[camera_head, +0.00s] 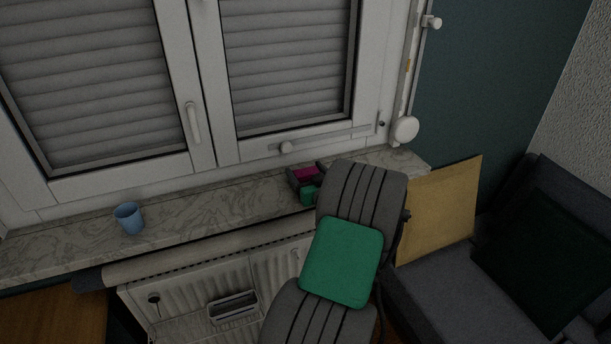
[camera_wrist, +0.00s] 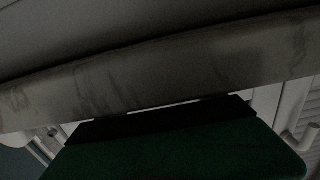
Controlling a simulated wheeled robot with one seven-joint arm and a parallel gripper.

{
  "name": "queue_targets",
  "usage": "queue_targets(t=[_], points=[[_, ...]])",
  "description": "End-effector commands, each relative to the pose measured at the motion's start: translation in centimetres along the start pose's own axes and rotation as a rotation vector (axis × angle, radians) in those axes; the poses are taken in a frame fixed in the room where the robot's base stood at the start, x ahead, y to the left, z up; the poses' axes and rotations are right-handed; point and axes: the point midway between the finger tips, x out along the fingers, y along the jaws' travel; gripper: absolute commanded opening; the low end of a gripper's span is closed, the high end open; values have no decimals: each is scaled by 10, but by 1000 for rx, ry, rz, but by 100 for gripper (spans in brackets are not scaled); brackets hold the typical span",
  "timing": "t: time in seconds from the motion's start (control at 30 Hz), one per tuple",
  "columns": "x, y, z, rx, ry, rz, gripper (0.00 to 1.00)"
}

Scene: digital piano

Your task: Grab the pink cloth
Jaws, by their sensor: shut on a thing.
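The pink cloth (camera_head: 304,175) is a small magenta patch at the back of the marble windowsill (camera_head: 190,215) in the head view. My gripper (camera_head: 307,171) is at the cloth, with its dark fingers on either side of it, shut on it. Most of my gripper is hidden behind my arm. I cannot tell whether the cloth rests on the sill or is lifted. The cloth does not show in the dark wrist view, where the stone sill edge (camera_wrist: 150,80) crosses the picture.
A blue cup (camera_head: 129,218) stands on the sill at left. A white window with shutters and handle (camera_head: 192,122) rises behind. A radiator (camera_head: 185,290) is below the sill. A yellow board (camera_head: 440,210) and a dark sofa (camera_head: 440,295) are at right. The sill between cup and gripper is clear.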

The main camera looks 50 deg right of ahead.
Motion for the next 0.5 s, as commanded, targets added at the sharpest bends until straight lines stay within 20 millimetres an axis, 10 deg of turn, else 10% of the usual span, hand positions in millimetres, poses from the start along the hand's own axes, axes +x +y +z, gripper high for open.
queue_targets(t=[0.5], points=[[0,0,-10,-2,3,0,38]])
